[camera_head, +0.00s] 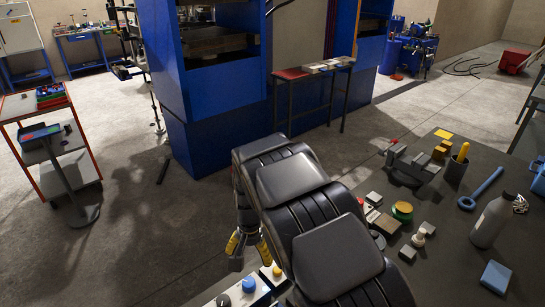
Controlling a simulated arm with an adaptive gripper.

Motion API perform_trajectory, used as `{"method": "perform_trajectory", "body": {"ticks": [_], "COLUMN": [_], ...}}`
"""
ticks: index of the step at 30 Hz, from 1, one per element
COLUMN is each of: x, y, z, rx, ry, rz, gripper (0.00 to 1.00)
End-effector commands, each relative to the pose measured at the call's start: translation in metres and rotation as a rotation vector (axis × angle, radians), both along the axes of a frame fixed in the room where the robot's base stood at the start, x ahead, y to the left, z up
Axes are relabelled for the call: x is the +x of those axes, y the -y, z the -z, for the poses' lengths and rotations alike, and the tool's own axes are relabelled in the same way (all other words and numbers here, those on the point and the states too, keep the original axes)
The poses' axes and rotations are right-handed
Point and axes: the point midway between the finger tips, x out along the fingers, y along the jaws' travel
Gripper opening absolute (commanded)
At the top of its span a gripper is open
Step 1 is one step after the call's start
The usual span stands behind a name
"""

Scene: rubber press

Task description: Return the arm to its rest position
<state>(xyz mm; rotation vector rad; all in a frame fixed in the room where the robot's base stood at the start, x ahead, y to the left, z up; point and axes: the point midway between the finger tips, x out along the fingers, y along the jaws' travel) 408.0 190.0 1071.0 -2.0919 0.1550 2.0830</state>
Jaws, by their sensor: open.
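My gripper (249,250) hangs at the lower middle of the head camera view, with yellow pads on its dark fingers. The fingers are spread apart, and I see nothing between them. It is just above and behind a pale panel (240,295) with a blue knob and a dark knob at the bottom edge. My black arm covers the lower centre and hides part of the gripper and some of the workbench's left side.
A grey workbench (450,225) at right holds a vise (412,165), a grey bottle (492,222), a blue ring wrench (481,188) and small blocks. A blue press (222,90) stands behind the arm. A trolley (50,145) stands at left. Floor between trolley and press is mostly clear.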

Motion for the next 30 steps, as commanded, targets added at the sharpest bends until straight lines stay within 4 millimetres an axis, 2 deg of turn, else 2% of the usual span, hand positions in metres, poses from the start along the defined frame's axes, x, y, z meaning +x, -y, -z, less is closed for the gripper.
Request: {"method": "perform_trajectory", "body": {"ticks": [2,5,8,11,15,21,27,30], "x": [-0.001,-0.008,-0.023,-0.05,-0.095,-0.172,-0.246,-0.271], "y": [0.005,0.022,0.051,0.083,0.12,0.159,0.181,0.186], "z": [-0.005,-0.021,-0.049,-0.079,-0.112,-0.143,-0.153,-0.154], "rx": [-0.002,-0.014,-0.027,-0.04,-0.049,-0.047,-0.042,-0.041], "ry": [0.002,-0.003,-0.006,-0.022,-0.048,-0.091,-0.133,-0.146], "rz": [0.0,0.002,-0.001,-0.01,-0.033,-0.085,-0.152,-0.181], "gripper": [0.66,0.66,0.66,0.66,0.66,0.66,0.66,0.66]}}
